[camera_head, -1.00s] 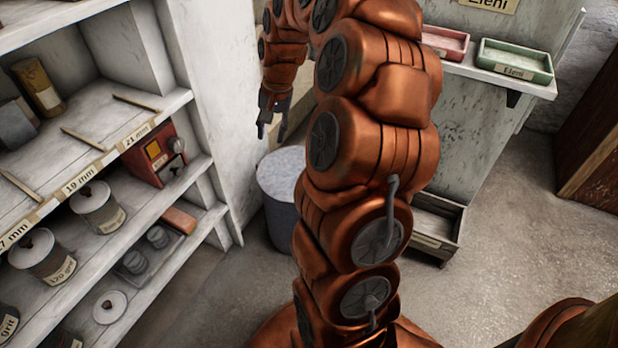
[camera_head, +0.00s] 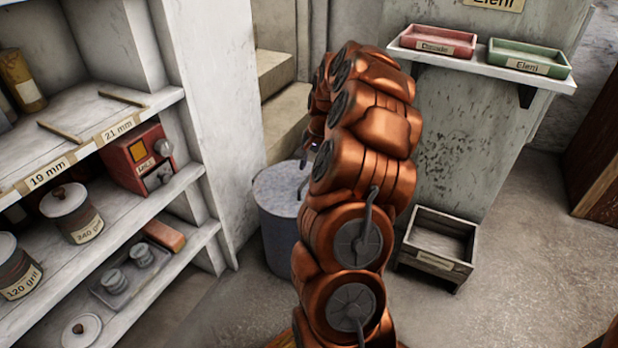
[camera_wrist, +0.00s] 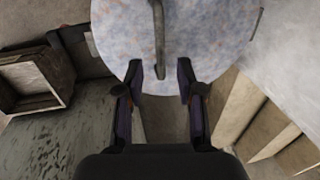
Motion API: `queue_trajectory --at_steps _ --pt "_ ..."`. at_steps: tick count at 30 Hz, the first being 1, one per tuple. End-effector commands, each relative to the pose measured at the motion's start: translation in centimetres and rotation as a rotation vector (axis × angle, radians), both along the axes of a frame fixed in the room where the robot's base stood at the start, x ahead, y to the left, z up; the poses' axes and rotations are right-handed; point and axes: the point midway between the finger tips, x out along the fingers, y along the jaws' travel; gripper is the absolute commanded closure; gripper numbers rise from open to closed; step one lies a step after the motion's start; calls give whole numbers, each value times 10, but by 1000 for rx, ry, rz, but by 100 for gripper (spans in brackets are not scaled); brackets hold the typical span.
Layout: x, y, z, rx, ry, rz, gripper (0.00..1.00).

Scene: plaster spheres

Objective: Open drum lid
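The grey drum (camera_head: 278,240) stands on the floor between the shelf and the grey wall block. Its round, mottled pale lid (camera_head: 276,187) lies on top, partly hidden by my arm. In the wrist view the lid (camera_wrist: 205,40) fills the upper middle, with a dark bar handle (camera_wrist: 157,40) running down from the top edge. My gripper (camera_wrist: 159,70) is open, with one finger on each side of the handle's lower end in the picture. I cannot tell whether it is at the handle's height. In the head view my gripper is mostly hidden behind my arm.
A shelf (camera_head: 110,200) with jars and a red box (camera_head: 138,158) stands left of the drum. A wooden crate (camera_head: 438,250) sits on the floor to the right. Pink (camera_head: 438,42) and green (camera_head: 530,58) trays rest on a wall ledge. Pale steps (camera_head: 285,105) rise behind the drum.

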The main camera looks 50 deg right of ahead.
Motion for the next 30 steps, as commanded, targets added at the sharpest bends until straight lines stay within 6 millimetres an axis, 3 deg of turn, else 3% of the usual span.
queue_trajectory --at_steps 1,6,17,27,30 --pt "1 1 -12 2 2 0 63" --pt "6 2 -32 0 -1 -1 63" --pt "8 2 -38 -2 -2 0 63" --pt "7 2 -38 -1 -1 0 98" --pt "7 2 -38 -1 -1 0 100"
